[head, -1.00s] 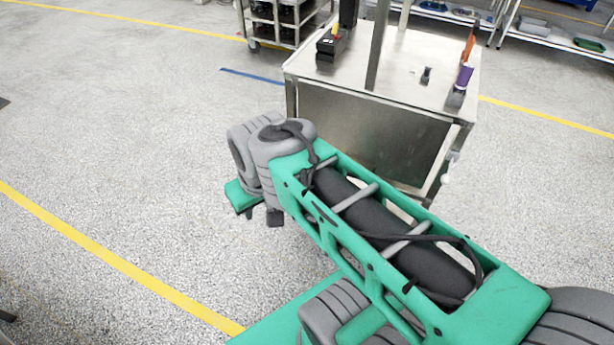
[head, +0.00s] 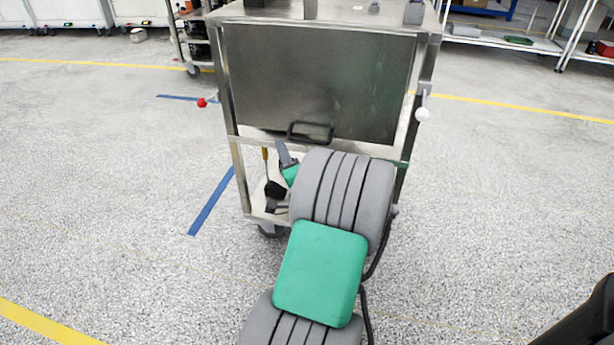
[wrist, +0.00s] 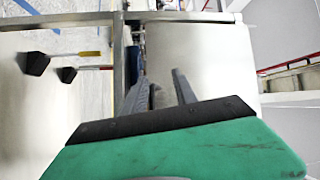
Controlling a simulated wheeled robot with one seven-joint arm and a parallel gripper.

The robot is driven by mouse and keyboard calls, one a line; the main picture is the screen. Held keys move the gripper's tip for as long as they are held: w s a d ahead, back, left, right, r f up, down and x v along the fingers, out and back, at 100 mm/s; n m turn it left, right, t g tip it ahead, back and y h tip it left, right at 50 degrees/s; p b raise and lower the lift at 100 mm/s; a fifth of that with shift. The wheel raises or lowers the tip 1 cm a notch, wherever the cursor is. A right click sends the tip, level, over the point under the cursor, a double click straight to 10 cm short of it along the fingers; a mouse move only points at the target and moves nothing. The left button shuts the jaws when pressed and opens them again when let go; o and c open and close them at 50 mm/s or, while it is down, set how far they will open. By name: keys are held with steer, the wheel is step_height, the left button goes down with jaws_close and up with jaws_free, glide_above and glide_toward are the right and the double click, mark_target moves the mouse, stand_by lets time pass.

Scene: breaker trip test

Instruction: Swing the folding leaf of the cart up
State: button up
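The cart's folding leaf (head: 315,75) is a dull steel panel hanging straight down on the near side of the cart (head: 228,110). A black bar handle (head: 310,136) sits near its lower edge. In the wrist view, the leaf (wrist: 200,60) fills the middle, beyond the fingers. My gripper (head: 283,151) is low in front of the cart, just below and left of the handle, partly hidden by my own arm. In the wrist view my gripper's fingers (wrist: 161,76) are apart, with nothing seen between them. I cannot tell whether a finger touches the leaf.
A red knob (head: 202,103) juts from the cart's left side and a white knob (head: 422,114) from its right. A lower shelf (head: 262,213) holds a yellow-handled tool (head: 265,154) and dark tools. A shelf rack (head: 192,45) stands behind left. The floor at both sides is clear.

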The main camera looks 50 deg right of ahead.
mark_target(307, 141)
steer(key=s+d+f+m+g+h, duration=0.2)
steer(key=s+d+f+m+h, duration=0.15)
steer(key=s+d, duration=0.2)
steer(key=shift+m, duration=0.35)
steer(key=x, duration=0.2)
steer(key=r+p+x, duration=0.1)
steer(key=x, duration=0.4)
steer(key=shift+w+a+r, duration=0.15)
steer(key=shift+w+r, duration=0.05)
steer(key=shift+r, duration=0.05)
jaws_close()
stand_by(0.3)
